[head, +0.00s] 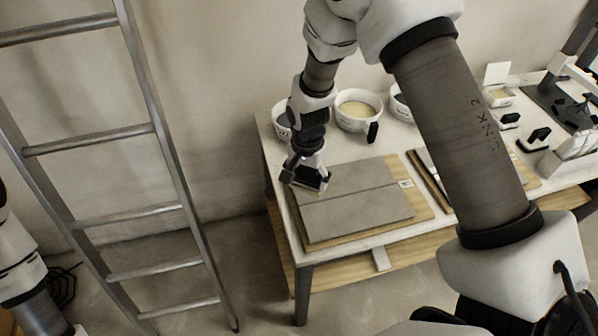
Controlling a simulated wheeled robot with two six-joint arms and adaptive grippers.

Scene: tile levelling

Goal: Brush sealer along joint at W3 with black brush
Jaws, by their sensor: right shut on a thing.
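A grey tile panel (355,209) lies on a wooden board (426,212) on the table, with a thin dark joint running across it. A small white label (405,184) sits at the joint's right end; its text is too small to read. My right gripper (305,168) is shut on a black brush (312,180), held low at the left end of the panel, near the joint's left end. Whether the bristles touch the panel I cannot tell. My left gripper is out of view; only part of that arm shows at the lower left.
White bowls, one with yellowish contents (357,109), stand at the table's back. A second board (428,178) is partly hidden behind my right arm. Small black-handled tools (538,138) and a white rack (570,158) are at right. A metal ladder (150,190) stands left of the table (284,226).

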